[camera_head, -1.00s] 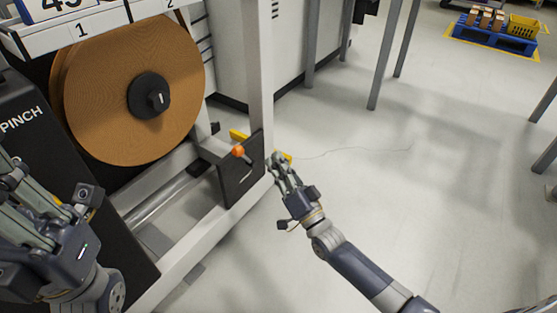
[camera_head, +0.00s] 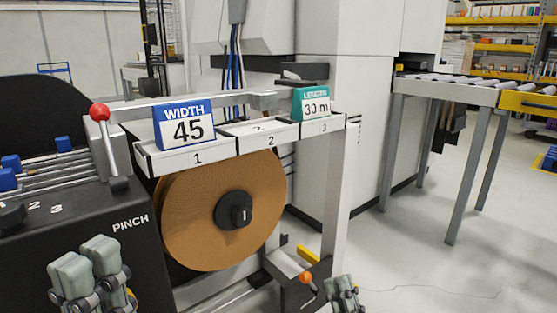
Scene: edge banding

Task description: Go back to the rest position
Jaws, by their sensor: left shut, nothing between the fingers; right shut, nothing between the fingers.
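My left gripper (camera_head: 90,278) is at the lower left of the head view, in front of the black machine panel marked PINCH (camera_head: 130,224). It is shut and holds nothing. My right gripper (camera_head: 342,292) is at the bottom edge, just right of the orange-knobbed lever (camera_head: 305,278). It is shut and empty, and most of its arm is out of the picture. I cannot tell whether it touches the lever.
A brown band roll (camera_head: 185,220) hangs below a tray shelf (camera_head: 215,158) with a WIDTH 45 card (camera_head: 186,128) and a LENGTH 30 m card (camera_head: 312,104). A red-knobbed lever (camera_head: 99,112) stands at left. A roller table (camera_head: 470,90) is at right. The floor (camera_head: 420,270) at lower right is clear.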

